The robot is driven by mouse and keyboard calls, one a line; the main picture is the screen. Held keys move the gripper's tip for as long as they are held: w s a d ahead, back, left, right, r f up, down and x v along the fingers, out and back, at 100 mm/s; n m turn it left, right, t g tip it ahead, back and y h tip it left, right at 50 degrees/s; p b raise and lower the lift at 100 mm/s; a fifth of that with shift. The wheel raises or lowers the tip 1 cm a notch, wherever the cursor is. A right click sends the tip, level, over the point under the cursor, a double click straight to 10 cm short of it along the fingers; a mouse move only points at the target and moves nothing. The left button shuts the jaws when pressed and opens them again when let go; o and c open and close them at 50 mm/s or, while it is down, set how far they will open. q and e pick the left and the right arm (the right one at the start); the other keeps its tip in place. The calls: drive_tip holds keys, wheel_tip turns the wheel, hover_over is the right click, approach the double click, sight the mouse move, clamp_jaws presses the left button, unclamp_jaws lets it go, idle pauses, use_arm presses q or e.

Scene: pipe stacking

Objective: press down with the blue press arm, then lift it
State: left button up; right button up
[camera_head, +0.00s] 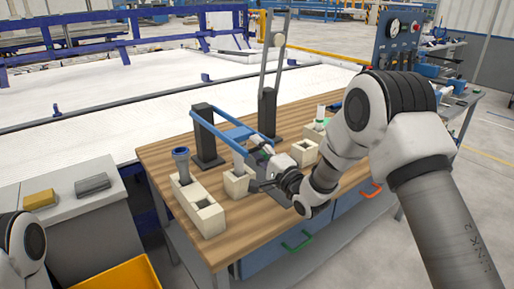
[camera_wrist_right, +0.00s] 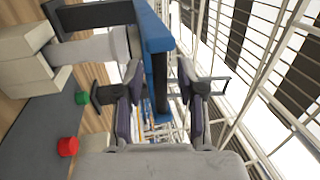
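The blue press arm (camera_head: 237,133) reaches from a black post (camera_head: 205,135) over a grey pipe (camera_head: 239,162) that stands in a cream block (camera_head: 236,186). My right gripper (camera_head: 262,163) is at the free end of the press arm. In the right wrist view the blue bar (camera_wrist_right: 160,40) runs into the space between the two fingers (camera_wrist_right: 160,92). Gaps show between the fingers, so they look open; contact with the bar is not clear. The pipe (camera_wrist_right: 90,48) is close under the bar there. My left gripper is out of view.
A long cream block (camera_head: 197,205) with a grey pipe (camera_head: 181,165) stands left on the wooden table (camera_head: 245,222). A second black post (camera_head: 267,112) with tall grey bars stands behind. More cream blocks (camera_head: 304,152) lie right. A red button (camera_wrist_right: 67,146) and green button (camera_wrist_right: 81,98) show in the wrist view.

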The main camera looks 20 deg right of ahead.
clamp_jaws()
drive_tip(key=shift+r, duration=0.1)
